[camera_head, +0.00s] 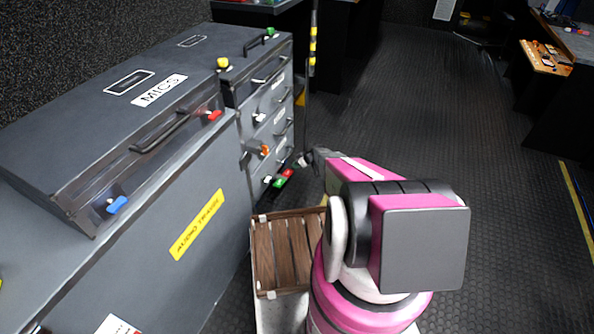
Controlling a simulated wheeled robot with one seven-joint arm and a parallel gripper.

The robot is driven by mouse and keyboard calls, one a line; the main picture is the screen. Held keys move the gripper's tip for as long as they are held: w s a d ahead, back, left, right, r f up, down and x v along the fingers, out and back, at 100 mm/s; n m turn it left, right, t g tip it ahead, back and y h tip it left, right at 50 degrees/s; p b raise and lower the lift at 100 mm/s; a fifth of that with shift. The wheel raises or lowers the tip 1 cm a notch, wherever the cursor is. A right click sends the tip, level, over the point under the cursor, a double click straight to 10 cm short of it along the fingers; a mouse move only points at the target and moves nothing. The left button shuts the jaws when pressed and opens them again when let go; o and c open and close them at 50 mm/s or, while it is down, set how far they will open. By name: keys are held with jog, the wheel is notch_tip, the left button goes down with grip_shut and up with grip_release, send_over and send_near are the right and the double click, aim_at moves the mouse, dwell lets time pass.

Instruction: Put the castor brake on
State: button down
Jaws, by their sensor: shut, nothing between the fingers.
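My gripper (302,161) is at the end of my pink and grey arm, small and partly hidden by the arm. It is shut and empty, near the right-hand end of the grey drawer case. Just below and left of it is a small part with a red piece (287,173) and a green piece (279,182), low by the case. I cannot tell whether this is the castor brake, or whether my gripper touches it. No castor wheel can be made out clearly.
A large grey case with a "MICS" lid (60,135) fills the left. The drawer case (243,75) has several handles and coloured latches. A wooden slatted crate (263,255) stands beside my arm. A dark pole with yellow bands (312,45) rises behind. The floor (440,120) to the right is clear.

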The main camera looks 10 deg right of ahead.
jog(key=w+v, duration=0.1)
jog(key=v, duration=0.9)
jog(key=shift+s+d+r, duration=0.15)
jog(key=shift+d+r, duration=0.05)
jog(key=shift+r, duration=0.3)
jog(key=s+a+r+m+g+h, duration=0.1)
jog(key=s+a+r+m+h, duration=0.1)
jog(key=s+r, duration=0.9)
jog(key=s+a+r+m+g+h, duration=0.1)
jog(key=s+a+r+m+h, duration=0.2)
jog(key=s+r, duration=0.8)
jog(key=s+a+r+m+g+h, duration=0.1)
jog(key=s+a+r+m+h, duration=0.2)
jog(key=s+r, duration=0.9)
jog(key=shift+s+m+g, duration=0.4)
jog(key=shift+s+m, duration=0.15)
jog(key=shift+m, duration=0.65)
jog(key=shift+r, duration=0.15)
